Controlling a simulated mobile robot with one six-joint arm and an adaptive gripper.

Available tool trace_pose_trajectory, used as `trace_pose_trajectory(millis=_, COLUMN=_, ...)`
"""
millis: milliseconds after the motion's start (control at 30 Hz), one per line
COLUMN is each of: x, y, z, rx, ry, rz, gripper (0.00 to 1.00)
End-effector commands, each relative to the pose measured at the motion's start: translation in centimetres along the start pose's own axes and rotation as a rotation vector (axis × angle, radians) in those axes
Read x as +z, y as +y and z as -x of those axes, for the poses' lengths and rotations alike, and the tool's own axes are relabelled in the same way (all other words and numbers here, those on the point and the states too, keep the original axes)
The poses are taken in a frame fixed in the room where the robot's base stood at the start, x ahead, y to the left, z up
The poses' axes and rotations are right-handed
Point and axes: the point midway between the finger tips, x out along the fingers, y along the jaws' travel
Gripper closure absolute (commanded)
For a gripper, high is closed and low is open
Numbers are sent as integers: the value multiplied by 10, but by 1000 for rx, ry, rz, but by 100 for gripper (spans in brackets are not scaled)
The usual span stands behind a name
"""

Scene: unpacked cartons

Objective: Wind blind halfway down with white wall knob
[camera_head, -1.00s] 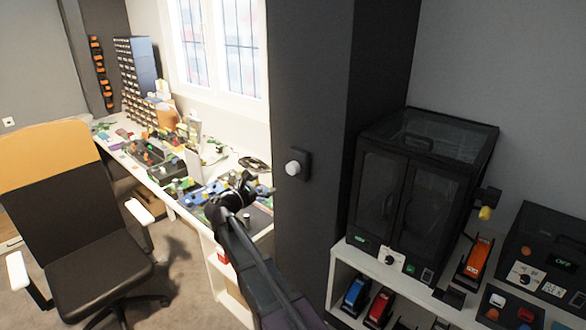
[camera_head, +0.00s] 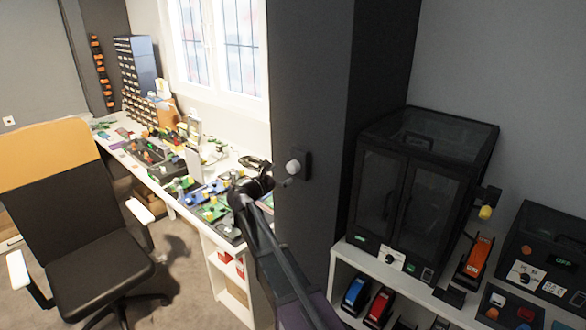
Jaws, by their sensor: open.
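The white wall knob (camera_head: 293,167) sits on a dark square plate on the dark grey pillar, left of the black cabinet. My gripper (camera_head: 279,183) is open, just below and left of the knob, with its fingers pointing toward it. I cannot tell whether a finger touches the knob, but the knob is not between the fingers. The window (camera_head: 238,45) shows at the upper left behind the bench, with its top cut off by the picture edge. No blind shows over the visible panes.
A white workbench (camera_head: 172,203) crowded with small parts runs along the window wall. An office chair (camera_head: 90,250) stands at the left. A black enclosed cabinet (camera_head: 410,200) sits on a white shelf unit at the right, beside several colourful tools. Grey carpet is open between chair and bench.

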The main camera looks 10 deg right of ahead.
Motion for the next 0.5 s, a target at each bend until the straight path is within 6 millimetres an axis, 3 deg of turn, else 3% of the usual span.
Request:
trace_pose_trajectory(millis=200, x=0, y=0, z=-34, rx=-1, ry=0, rz=0, gripper=0)
trace_pose_trajectory(millis=500, x=0, y=0, z=-58, rx=0, ry=0, rz=0, gripper=0)
